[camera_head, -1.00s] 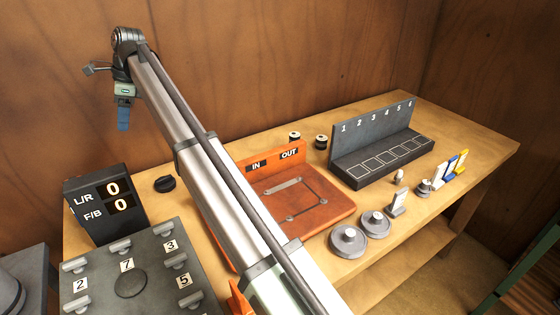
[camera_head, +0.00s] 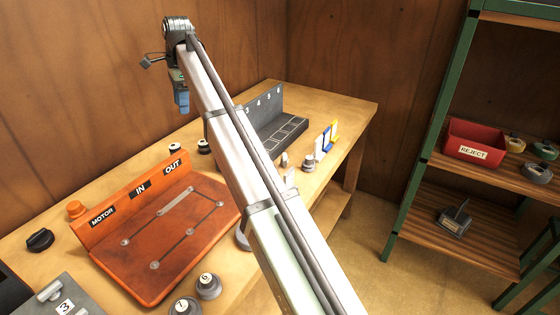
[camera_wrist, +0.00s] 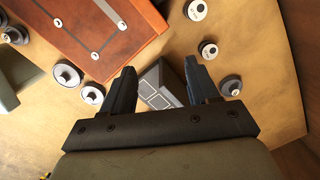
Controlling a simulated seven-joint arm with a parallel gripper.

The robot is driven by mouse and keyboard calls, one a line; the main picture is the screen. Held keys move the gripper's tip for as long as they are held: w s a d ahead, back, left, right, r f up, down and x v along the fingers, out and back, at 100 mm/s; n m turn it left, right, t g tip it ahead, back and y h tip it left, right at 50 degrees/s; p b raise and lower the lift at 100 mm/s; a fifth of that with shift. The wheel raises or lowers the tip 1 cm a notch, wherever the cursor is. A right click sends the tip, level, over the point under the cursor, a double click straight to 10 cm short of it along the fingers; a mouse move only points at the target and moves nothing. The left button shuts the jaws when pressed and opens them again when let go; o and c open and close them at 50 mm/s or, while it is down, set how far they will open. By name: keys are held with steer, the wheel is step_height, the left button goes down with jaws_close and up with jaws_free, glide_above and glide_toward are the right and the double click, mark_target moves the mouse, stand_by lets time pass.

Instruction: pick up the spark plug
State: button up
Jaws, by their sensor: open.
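No thing can be told for certain as the spark plug. A small pale upright piece (camera_head: 284,160) stands on the bench just right of my arm in the head view, too small to name. My gripper (camera_head: 181,101) hangs at the far end of my arm, high in the head view, pointing down. In the wrist view my gripper (camera_wrist: 161,88) has its two dark fingers apart with nothing held between them. Beyond the fingers, the grey block with outlined squares (camera_wrist: 150,98) shows lower down, partly hidden by a finger.
An orange board (camera_head: 160,258) marked MOTOR, IN and OUT lies on the bench. Round weights (camera_head: 208,287), a blue-and-white piece (camera_head: 327,140) and a dark knob (camera_head: 40,239) stand around it. A green-framed shelf at right holds a red REJECT bin (camera_head: 490,139). My arm hides the middle bench.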

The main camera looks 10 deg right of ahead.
steer(key=d+m, duration=0.2)
steer(key=d, duration=1.7)
steer(key=m+h, duration=0.1)
glide_above(285, 154)
step_height(285, 154, down, 24)
steer(key=shift+w+f, duration=0.15)
jaws_close()
